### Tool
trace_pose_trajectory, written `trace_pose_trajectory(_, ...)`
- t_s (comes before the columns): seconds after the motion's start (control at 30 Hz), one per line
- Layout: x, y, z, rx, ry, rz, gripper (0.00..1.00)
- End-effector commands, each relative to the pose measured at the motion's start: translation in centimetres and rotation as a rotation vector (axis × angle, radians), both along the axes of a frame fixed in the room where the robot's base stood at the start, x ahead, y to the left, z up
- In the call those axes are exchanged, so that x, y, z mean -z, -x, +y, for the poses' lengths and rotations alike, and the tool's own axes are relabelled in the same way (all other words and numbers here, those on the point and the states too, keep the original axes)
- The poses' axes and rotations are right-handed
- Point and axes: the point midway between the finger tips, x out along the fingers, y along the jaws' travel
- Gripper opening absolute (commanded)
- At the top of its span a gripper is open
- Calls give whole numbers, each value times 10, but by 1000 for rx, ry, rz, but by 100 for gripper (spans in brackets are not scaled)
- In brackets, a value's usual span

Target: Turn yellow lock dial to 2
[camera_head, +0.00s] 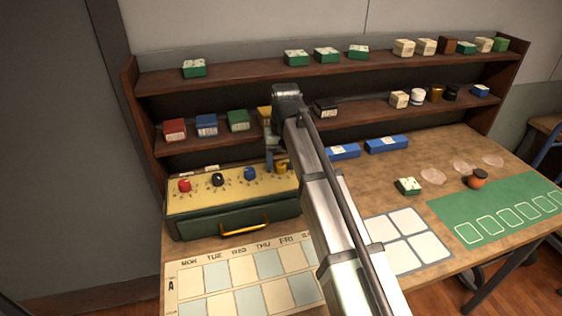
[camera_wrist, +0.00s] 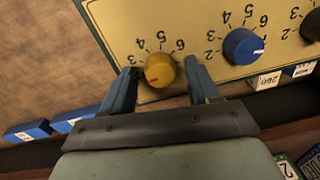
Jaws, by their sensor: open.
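The yellow dial (camera_wrist: 163,66) is the end knob on the yellow panel of the lock box (camera_head: 245,223). In the wrist view it sits between the two blue fingers of my gripper (camera_wrist: 161,86). The fingers are open on either side of the dial, with small gaps showing. A red mark on the dial points toward the lower left of the wrist view. The numbers 3, 4, 5 and 6 show around it; others are hidden. In the head view my gripper (camera_head: 277,158) covers part of the yellow dial (camera_head: 283,167).
A blue dial (camera_wrist: 244,47) stands beside the yellow one; black (camera_head: 217,180) and red (camera_head: 184,186) dials are farther along. The box has a yellow handle (camera_head: 245,229). Shelves (camera_head: 240,77) with small boxes rise behind. A day chart (camera_head: 180,277) lies in front.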

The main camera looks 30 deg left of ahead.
Motion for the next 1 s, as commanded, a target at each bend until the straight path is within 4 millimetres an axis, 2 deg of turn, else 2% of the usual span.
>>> trace_pose_trajectory(0.17,-5,-1,0,0,-1,-1,60)
trace_pose_trajectory(0.27,-15,-1,0,0,-2,-2,60)
trace_pose_trajectory(0.7,-90,-4,-2,0,-1,-2,60)
trace_pose_trajectory(1.0,-118,-4,-4,0,-1,-1,60)
